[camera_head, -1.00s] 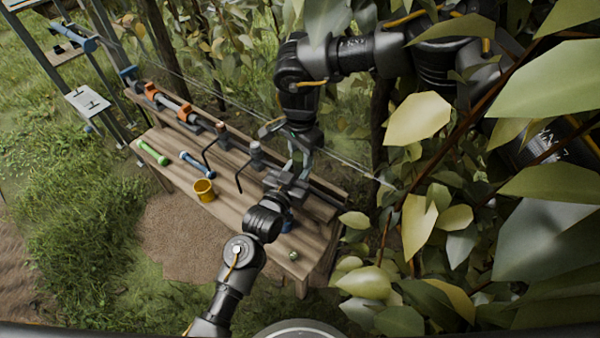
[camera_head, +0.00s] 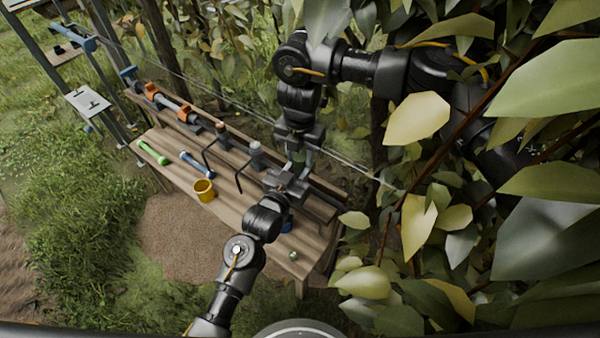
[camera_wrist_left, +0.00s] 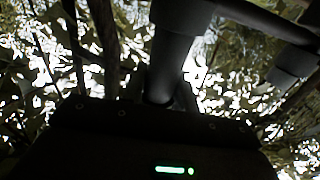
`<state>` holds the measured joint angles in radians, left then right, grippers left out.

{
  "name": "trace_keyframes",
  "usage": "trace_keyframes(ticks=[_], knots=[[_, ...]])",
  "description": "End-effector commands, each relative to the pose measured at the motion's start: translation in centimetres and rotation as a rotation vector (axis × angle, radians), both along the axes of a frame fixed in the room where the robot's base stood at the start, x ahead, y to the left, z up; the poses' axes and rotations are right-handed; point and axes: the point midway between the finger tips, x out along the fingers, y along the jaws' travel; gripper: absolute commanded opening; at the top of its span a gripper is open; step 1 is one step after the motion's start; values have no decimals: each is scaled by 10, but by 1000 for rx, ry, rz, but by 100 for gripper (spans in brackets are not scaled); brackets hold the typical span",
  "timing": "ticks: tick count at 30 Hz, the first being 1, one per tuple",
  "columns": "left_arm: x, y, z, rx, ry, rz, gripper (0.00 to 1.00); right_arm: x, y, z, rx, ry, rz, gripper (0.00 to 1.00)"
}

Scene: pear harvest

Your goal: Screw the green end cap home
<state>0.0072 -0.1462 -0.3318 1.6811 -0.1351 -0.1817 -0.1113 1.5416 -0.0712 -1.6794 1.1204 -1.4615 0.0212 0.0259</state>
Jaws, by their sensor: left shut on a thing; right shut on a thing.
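A small green round piece (camera_head: 293,255), possibly the green end cap, lies near the front right end of the wooden bench. My left gripper (camera_head: 287,180) reaches over the bench from below and is shut, but what it grips is hidden in the head view. In the left wrist view a dark cylinder (camera_wrist_left: 170,65) rises from between the dark jaws. My right gripper (camera_head: 298,156) comes down from above, close to the left one, and is shut. The thing in it is too small and covered to make out.
A blue object (camera_head: 286,226) is partly hidden by my left arm. Leaves crowd the right side.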

Motion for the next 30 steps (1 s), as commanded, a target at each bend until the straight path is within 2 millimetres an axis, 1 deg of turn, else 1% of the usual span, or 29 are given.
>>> trace_keyframes(ticks=[1, 3, 15, 19, 23, 24, 28, 29, 30], knots=[[-1, 0, -1, 1, 3, -1, 0, 1, 0, 0, 1, -3, -118, 9], [-1, 0, -1, 1, 2, -1, 0, 1, 0, 0, 0, -4, -293, 9], [-1, 0, -1, 1, 2, -1, 0, 2, -1, 0, 1, -3, -1280, 9], [-1, 0, -1, 1, 2, -1, 0, 2, -2, 0, 0, -4, -1501, 9], [-1, 0, -1, 1, 2, -1, 0, 2, -2, 0, 0, -4, -1488, 9], [-1, 0, -1, 1, 2, -1, 0, 2, -2, 0, 0, -4, -1487, 39], [-1, 0, -1, 1, 2, -1, 0, 2, -2, -1, 0, -3, -1485, 56], [-1, 0, -1, 1, 2, -1, 0, 2, -2, -1, 0, -3, -1485, 58], [-1, 0, -1, 1, 2, -1, 0, 2, -2, -1, -1, -2, -1484, 58]])
